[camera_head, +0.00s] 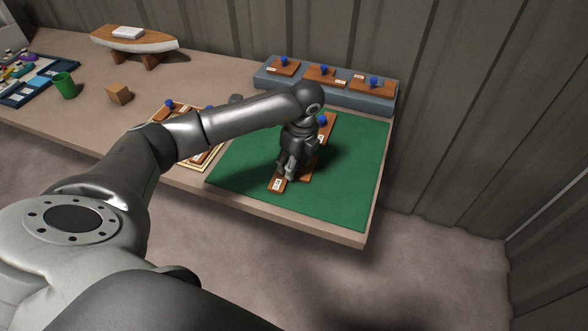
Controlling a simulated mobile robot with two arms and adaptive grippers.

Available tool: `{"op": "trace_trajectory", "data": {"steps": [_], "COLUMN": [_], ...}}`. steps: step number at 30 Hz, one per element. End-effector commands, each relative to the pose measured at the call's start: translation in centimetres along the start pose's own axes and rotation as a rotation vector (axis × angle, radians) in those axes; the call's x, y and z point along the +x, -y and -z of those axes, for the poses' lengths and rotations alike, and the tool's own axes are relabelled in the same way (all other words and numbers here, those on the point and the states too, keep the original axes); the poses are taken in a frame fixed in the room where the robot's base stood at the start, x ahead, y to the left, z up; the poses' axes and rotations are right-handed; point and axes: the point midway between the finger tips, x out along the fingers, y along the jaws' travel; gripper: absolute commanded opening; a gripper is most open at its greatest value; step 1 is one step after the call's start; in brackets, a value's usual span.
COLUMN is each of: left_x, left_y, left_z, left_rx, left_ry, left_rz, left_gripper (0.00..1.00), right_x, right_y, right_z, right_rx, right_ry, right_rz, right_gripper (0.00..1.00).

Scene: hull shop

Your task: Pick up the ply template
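A brown ply template (277,184) with a white label lies on the green mat (355,180), under my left gripper. My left gripper (290,172) points down at it, and its fingers hide the middle of the piece. I cannot tell whether the fingers are closed on anything. Another brown piece with a blue knob (328,126) shows just behind the gripper, partly hidden by it; I cannot tell whether it is joined to the front piece. My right gripper is not in view.
A grey-blue rack (385,97) at the back holds brown pieces with blue knobs. A pale-framed tray (206,160) with similar pieces is partly behind my arm. A wooden block (119,94), green cup (65,85) and boat hull model (135,42) stand left. The mat's right side is clear.

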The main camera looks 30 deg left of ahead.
Motion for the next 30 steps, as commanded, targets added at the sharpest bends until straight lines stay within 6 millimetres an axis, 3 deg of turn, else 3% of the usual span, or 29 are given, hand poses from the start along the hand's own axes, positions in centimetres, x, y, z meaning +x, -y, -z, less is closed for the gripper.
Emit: {"op": "trace_trajectory", "data": {"steps": [8,20,30], "left_x": [0.49,0.45,0.2], "left_y": [0.03,0.04,0.09], "left_z": [0.05,0.06,0.01], "left_rx": [0.001,0.001,0.001], "left_ry": [-0.001,-0.001,-0.001], "left_rz": [0.001,0.002,0.003], "left_gripper": [0.48,0.0,0.0], "right_x": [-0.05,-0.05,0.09], "right_y": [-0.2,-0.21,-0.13], "right_z": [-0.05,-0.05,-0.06], "right_rx": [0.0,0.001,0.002], "right_ry": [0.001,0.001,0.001], "right_rz": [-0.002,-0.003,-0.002], "right_gripper": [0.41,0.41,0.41]}}
